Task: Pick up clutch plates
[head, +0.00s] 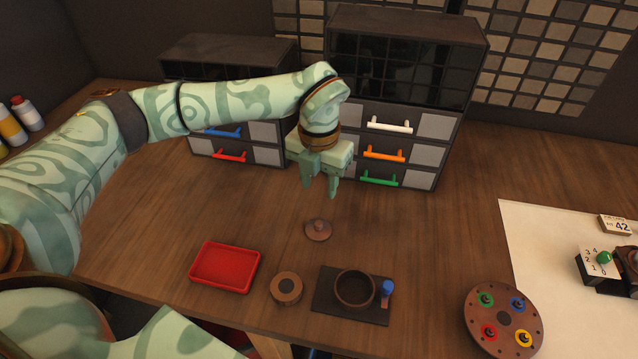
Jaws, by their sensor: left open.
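My left gripper (320,187) hangs pointing down over the table, in front of the drawer cabinets. Its two fingers are apart with nothing between them. A small brown round disc with a raised knob (318,231) lies on the table just below and in front of the fingers, apart from them. A brown ring-like disc with a dark centre (286,289) lies nearer the front edge, beside the red tray (225,268). I cannot tell which of these round pieces are the clutch plates. My right gripper does not show.
A round dark bowl (355,290) stands on a dark base with a blue knob (387,288). A round brown plate with coloured knobs (503,318) is at the front right, by a white sheet (550,235). Drawer cabinets (410,90) stand behind; table between is clear.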

